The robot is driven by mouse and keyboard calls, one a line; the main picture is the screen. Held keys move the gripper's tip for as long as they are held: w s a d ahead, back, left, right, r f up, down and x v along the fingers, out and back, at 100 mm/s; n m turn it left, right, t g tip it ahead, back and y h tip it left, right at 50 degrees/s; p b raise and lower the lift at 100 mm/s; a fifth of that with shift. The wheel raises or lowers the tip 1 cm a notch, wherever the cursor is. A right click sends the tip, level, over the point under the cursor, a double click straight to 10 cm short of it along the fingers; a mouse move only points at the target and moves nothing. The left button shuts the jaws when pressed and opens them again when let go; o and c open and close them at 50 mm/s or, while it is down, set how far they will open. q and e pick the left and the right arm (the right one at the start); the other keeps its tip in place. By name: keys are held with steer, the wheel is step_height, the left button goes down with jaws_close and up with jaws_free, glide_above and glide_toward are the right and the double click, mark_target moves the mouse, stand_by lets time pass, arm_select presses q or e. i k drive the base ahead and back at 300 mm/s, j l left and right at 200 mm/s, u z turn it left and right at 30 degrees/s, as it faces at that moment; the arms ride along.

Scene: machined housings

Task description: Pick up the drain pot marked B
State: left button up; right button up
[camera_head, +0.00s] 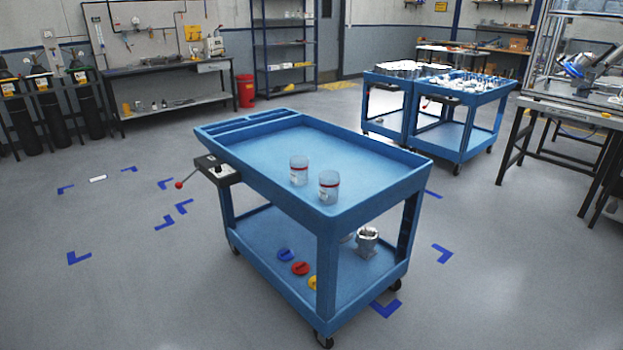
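Two clear drain pots, each with a red band and a pale label, stand upright on the top tray of the blue cart (375,165). One pot (299,171) is to the left and slightly farther back. The other pot (329,187) is to the right and nearer. They stand close together with a small gap. The letters on their labels are too small to read, so I cannot tell which is B. Neither of my grippers is in view.
A black box with a red-knobbed lever (180,184) juts from the cart's left side. The lower shelf holds a metal housing (367,241) and blue, red (300,268) and yellow pieces. Two loaded carts (462,140) stand behind. Floor at left is clear, with blue corner marks.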

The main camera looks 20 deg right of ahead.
mark_target(329, 188)
steer(key=i+l, duration=0.4)
steer(key=i, duration=0.15)
steer(key=i+l, duration=0.45)
steer(key=i+j+u, duration=0.05)
steer(key=i, duration=0.05)
